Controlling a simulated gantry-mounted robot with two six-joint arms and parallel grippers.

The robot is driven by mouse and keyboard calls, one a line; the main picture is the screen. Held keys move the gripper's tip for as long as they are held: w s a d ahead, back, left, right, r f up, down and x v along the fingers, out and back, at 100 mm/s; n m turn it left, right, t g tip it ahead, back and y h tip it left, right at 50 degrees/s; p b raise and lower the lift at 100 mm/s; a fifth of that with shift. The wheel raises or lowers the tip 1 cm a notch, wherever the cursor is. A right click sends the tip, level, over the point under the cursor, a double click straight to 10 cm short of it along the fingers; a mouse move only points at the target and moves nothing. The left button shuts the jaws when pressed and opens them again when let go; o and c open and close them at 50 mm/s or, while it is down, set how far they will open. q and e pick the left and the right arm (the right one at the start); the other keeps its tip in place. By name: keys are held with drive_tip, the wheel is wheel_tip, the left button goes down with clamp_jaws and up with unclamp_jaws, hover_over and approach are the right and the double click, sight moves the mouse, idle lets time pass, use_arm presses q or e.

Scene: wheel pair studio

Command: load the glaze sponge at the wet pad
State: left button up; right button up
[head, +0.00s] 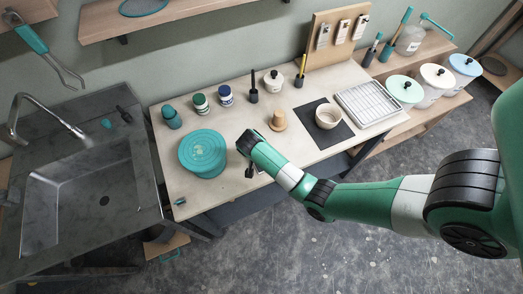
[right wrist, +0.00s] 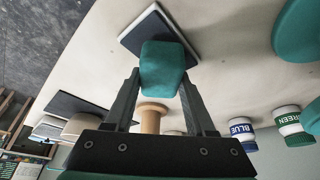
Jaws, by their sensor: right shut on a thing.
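My right gripper (right wrist: 160,85) is shut on a teal glaze sponge (right wrist: 162,66) in the right wrist view. The sponge sits between the two dark fingers and overlaps a small dark pad with a pale rim (right wrist: 133,37), which looks like the wet pad. I cannot tell whether the sponge touches it. In the head view my right gripper (head: 248,172) is low over the table's front edge, and my green arm hides the sponge and most of the pad. My left gripper is not in view.
A teal banding wheel (head: 203,150) stands left of my right gripper. A wooden peg-like piece (head: 278,121) stands behind it. A pale bowl (head: 328,115) on a dark mat and a ribbed tray (head: 368,103) are to the right. Green (head: 200,103) and blue (head: 226,96) jars stand behind. A sink (head: 75,205) is at left.

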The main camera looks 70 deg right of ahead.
drive_tip(key=shift+f, duration=0.6)
idle(2.1)
drive_tip(key=shift+r, duration=3.6)
